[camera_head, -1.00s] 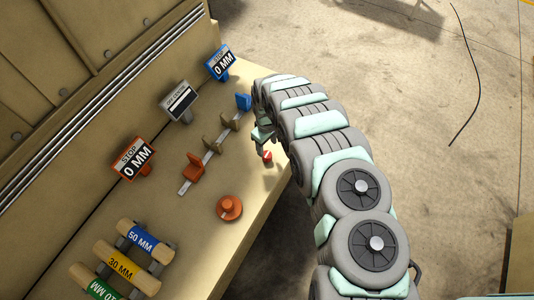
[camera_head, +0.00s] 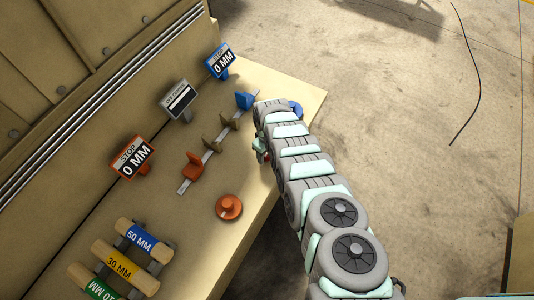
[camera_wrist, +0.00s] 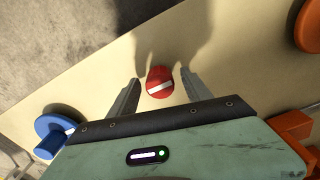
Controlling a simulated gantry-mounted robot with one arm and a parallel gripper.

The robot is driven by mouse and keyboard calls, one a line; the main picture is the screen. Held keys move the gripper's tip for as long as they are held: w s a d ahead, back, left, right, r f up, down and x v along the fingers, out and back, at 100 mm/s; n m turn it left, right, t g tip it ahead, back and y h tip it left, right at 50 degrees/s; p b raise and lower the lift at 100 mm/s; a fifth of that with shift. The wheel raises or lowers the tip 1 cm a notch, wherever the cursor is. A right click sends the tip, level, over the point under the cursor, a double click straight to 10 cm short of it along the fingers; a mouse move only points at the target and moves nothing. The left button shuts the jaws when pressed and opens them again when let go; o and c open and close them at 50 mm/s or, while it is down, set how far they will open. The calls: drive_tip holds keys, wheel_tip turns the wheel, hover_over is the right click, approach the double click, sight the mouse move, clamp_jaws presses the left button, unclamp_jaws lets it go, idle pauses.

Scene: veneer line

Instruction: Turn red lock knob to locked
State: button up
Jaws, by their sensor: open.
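The red lock knob (camera_wrist: 160,84) is round with a white bar across its face. In the wrist view it sits between the two fingers of my gripper (camera_wrist: 160,77), with a gap on each side. The white bar lies nearly crosswise between the fingers, slightly tilted. My gripper is open. In the head view my gripper (camera_head: 262,149) is over the front edge of the bench, and the knob is mostly hidden by it. I cannot tell the height of the fingertips above the bench.
An orange-red round knob (camera_head: 229,207) is left of my arm on the bench (camera_head: 250,230). A blue round knob (camera_head: 296,109) is beyond my wrist. A rail with red (camera_head: 193,167) and blue (camera_head: 244,100) stops runs behind. Display signs and labelled rollers stand farther left.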

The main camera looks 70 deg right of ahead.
clamp_jaws()
idle(0.7)
